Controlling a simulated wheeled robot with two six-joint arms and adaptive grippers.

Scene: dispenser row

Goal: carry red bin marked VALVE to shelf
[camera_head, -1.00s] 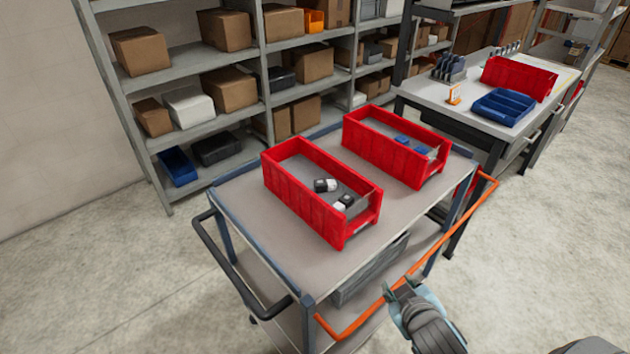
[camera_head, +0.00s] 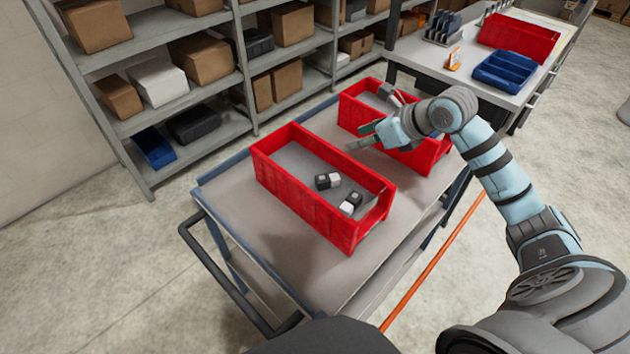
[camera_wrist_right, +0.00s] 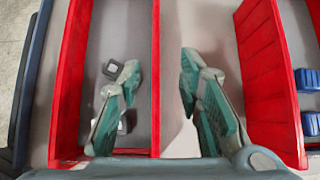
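Two red bins stand on the cart. The near red bin (camera_head: 300,208) holds a few black-and-white parts (camera_head: 328,181); it also shows in the right wrist view (camera_wrist_right: 75,75). The far red bin (camera_head: 428,158) is partly hidden by my right arm; blue parts show in it in the wrist view (camera_wrist_right: 308,79). I cannot read a VALVE mark on either. My right gripper (camera_head: 362,136) is open and empty by the bins' facing sides. In the wrist view its fingers (camera_wrist_right: 160,100) appear on either side of the near bin's wall, without visible contact. My left gripper is out of view.
The grey cart top (camera_head: 245,215) has a bare strip around the bins. Shelving (camera_head: 225,125) with cartons stands behind. A workbench (camera_head: 425,60) at the back right carries another red bin (camera_head: 518,40) and a blue tray (camera_head: 503,72).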

